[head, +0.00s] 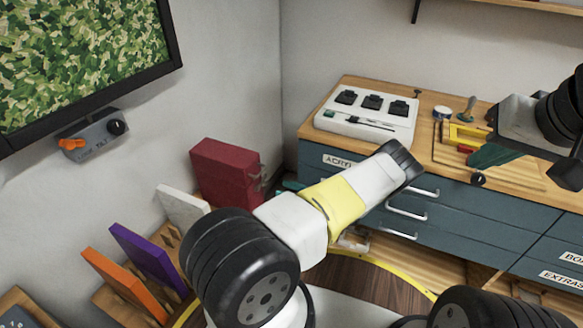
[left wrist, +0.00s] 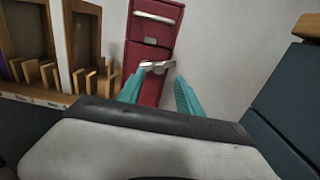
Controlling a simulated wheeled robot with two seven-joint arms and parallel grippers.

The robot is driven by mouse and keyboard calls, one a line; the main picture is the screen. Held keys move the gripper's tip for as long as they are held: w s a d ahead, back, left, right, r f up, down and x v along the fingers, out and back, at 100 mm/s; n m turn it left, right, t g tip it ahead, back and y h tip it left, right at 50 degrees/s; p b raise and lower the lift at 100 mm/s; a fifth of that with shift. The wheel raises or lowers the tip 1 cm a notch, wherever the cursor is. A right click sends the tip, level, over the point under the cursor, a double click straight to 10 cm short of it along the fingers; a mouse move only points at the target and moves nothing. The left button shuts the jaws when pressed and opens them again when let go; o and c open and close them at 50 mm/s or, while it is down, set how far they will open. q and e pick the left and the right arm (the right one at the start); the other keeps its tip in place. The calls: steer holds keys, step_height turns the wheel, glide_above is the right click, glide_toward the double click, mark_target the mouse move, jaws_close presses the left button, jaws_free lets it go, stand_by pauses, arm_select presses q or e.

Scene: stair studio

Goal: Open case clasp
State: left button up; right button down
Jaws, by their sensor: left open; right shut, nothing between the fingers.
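A dark red case (head: 222,172) stands upright by the wall in the head view. It fills the upper middle of the left wrist view (left wrist: 150,58). In the head view my left gripper (head: 287,185) is mostly hidden behind my own forearm. My right gripper (head: 494,154) is shut and empty above the wooden counter at the right.
A blue-grey drawer cabinet (head: 390,205) stands right of the case, with a white device (head: 367,122) on its wooden top. Orange (head: 122,280) and purple (head: 146,255) panels stand in a rack to the left. A wall screen (head: 85,60) hangs at upper left.

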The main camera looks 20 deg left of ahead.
mark_target(268, 184)
arm_select(q)
steer(key=a, duration=0.5)
steer(key=shift+w+a, duration=0.2)
steer(key=shift+a, duration=0.1)
jaws_close()
